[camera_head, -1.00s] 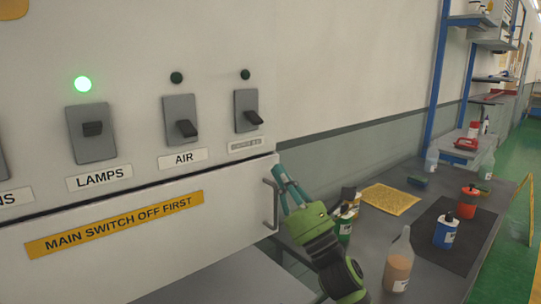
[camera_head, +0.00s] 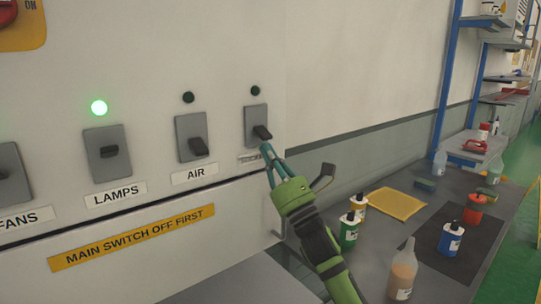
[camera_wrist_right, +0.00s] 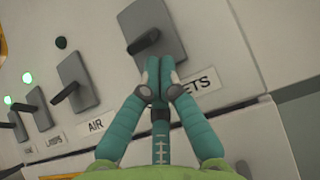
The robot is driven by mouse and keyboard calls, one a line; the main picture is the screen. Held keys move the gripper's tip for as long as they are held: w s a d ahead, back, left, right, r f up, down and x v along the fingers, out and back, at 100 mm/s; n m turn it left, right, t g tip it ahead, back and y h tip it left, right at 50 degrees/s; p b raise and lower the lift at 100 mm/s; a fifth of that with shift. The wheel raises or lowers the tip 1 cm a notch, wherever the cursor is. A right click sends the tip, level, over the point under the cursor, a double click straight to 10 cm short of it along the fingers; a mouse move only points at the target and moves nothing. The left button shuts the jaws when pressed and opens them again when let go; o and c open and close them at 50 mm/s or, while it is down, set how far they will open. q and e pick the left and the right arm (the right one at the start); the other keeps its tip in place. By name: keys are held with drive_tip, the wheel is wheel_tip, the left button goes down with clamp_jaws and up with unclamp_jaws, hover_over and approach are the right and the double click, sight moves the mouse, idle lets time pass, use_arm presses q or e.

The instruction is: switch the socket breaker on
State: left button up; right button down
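The socket breaker (camera_head: 257,126) is the rightmost switch on the pale panel. Its black lever (camera_head: 262,132) points down and its lamp (camera_head: 255,90) is dark. In the right wrist view the breaker (camera_wrist_right: 152,22) has a label (camera_wrist_right: 197,88) ending in "ETS", partly covered by my fingers. My right gripper (camera_head: 267,151) has its teal fingers together, just below the lever. In the right wrist view the fingertips (camera_wrist_right: 160,63) are close under the lever (camera_wrist_right: 144,41); I cannot tell whether they touch it. My left gripper is not in view.
Left of it are the AIR breaker (camera_head: 191,137), dark lamp, the LAMPS breaker (camera_head: 107,153), green lamp lit, and the FANS breaker (camera_head: 10,178). A red main switch (camera_head: 20,12) is at top left. A bench (camera_head: 370,265) with bottles stands at right.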

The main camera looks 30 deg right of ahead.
drive_tip(key=shift+s+r+g+p, duration=0.2)
drive_tip(key=shift+s+g+p, duration=0.1)
drive_tip(key=shift+p, duration=0.25)
drive_tip(key=shift+s+r+g+h+p, duration=0.15)
drive_tip(key=shift+g+h+p, duration=0.15)
drive_tip(key=shift+p, duration=0.25)
